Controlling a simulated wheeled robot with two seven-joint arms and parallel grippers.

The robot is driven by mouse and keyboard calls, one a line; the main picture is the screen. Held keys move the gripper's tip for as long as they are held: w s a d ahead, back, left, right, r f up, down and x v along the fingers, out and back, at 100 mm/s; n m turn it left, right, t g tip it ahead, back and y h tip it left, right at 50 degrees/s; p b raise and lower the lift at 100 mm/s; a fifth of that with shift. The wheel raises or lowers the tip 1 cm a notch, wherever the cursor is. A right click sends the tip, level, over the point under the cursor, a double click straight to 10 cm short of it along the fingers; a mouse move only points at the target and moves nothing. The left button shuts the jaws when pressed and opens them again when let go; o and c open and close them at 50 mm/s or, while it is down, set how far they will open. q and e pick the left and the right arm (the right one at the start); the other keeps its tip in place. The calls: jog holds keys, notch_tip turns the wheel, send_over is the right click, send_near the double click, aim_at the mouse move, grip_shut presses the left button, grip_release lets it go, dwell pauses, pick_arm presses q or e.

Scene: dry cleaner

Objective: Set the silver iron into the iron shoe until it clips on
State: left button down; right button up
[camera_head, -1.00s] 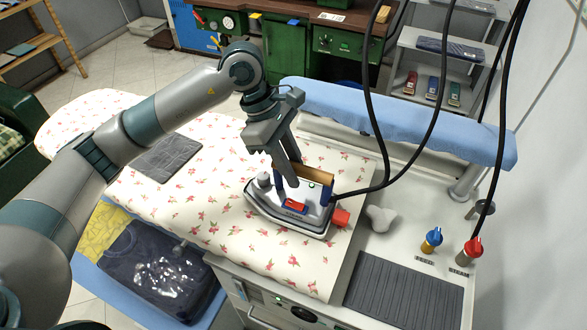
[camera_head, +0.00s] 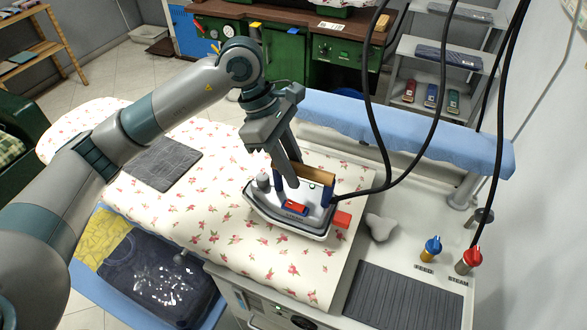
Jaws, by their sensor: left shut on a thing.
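The silver iron (camera_head: 268,203) sits low over the flowered board cover (camera_head: 215,235), with its pointed end to the left and its brown handle (camera_head: 318,175) on top. My left gripper (camera_head: 288,178) is shut on the handle from above, and its fingers hide part of it. A dark-edged sole (camera_head: 285,228) shows under the iron, and a red tab (camera_head: 342,219) sticks out at its rear right. This looks like the iron shoe, but I cannot tell whether the iron is fully seated or clipped in it. My right gripper is out of view.
A black cable runs up from the iron's rear. A grey folded cloth (camera_head: 163,163) lies left. A blue padded arm (camera_head: 400,130) stands behind.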

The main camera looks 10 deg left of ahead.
aim_at(297, 164)
pick_arm(q)
jog(key=shift+w+r, duration=0.1)
jog(key=shift+r, duration=1.5)
